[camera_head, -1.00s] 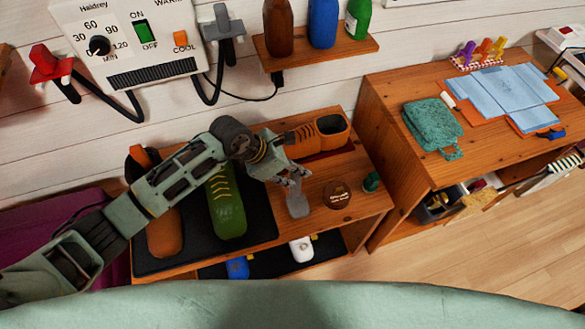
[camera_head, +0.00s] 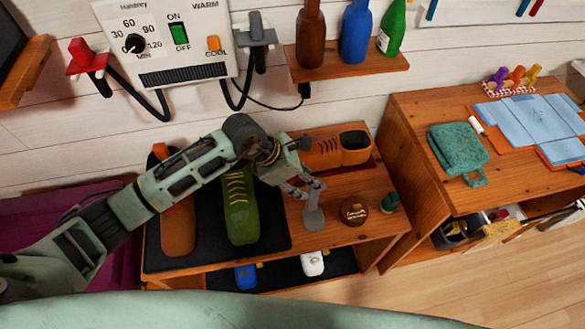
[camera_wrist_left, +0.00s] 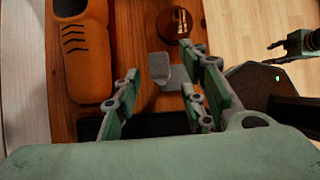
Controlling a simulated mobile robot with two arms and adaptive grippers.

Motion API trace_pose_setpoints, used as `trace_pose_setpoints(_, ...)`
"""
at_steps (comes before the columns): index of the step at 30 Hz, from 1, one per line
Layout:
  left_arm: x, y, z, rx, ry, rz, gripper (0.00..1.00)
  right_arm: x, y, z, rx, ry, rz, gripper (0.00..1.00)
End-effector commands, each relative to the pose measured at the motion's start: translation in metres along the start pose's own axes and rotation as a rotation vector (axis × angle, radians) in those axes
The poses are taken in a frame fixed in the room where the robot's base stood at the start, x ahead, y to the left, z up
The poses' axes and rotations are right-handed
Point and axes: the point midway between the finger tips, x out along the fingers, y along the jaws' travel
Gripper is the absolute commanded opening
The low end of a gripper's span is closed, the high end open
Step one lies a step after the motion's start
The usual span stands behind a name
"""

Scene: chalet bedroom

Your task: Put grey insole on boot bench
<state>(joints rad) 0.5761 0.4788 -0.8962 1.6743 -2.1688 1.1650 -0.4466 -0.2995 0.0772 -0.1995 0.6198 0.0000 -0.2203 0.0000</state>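The grey insole (camera_head: 314,217) is at the right part of the wooden boot bench (camera_head: 345,231), left of a round brown tin (camera_head: 354,211). My left gripper (camera_head: 312,192) is right above it, fingers pointing down and partly covering it. In the left wrist view the insole (camera_wrist_left: 161,68) shows between the spread fingers of my left gripper (camera_wrist_left: 160,95), nearer the right-hand fingers. I cannot tell whether they touch it. My right gripper (camera_wrist_left: 275,53) shows small and dark at the right edge of the wrist view, apart from the bench, its fingers apart.
A black mat (camera_head: 270,235) on the bench carries a green shoe (camera_head: 239,208) and a brown boot (camera_head: 177,225). An orange-brown boot (camera_head: 325,153) lies behind my left gripper. A small green item (camera_head: 390,202) is beside the tin. A wooden desk (camera_head: 410,135) stands at right.

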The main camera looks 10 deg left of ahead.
Motion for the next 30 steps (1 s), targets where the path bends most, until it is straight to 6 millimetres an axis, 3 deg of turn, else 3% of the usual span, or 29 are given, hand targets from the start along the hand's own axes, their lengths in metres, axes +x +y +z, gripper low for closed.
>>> trace_pose_setpoints(6, -0.047, 0.002, -0.002, 0.003, 0.000, 0.006, 0.38, 0.016, 0.000, 0.002, 0.000, 0.000, 0.000, 0.40)
trace_pose_setpoints(12, -0.077, 0.001, -0.002, 0.000, 0.001, 0.003, 0.38, 0.022, 0.000, 0.002, 0.000, 0.000, 0.000, 0.40)
trace_pose_setpoints(18, -0.088, 0.001, 0.000, -0.001, 0.000, 0.002, 0.38, 0.023, 0.000, 0.002, 0.000, 0.000, 0.000, 0.40)
trace_pose_setpoints(30, -0.088, 0.000, 0.000, -0.001, 0.000, 0.001, 0.38, 0.023, 0.002, 0.003, -0.002, -0.001, 0.003, 0.40)
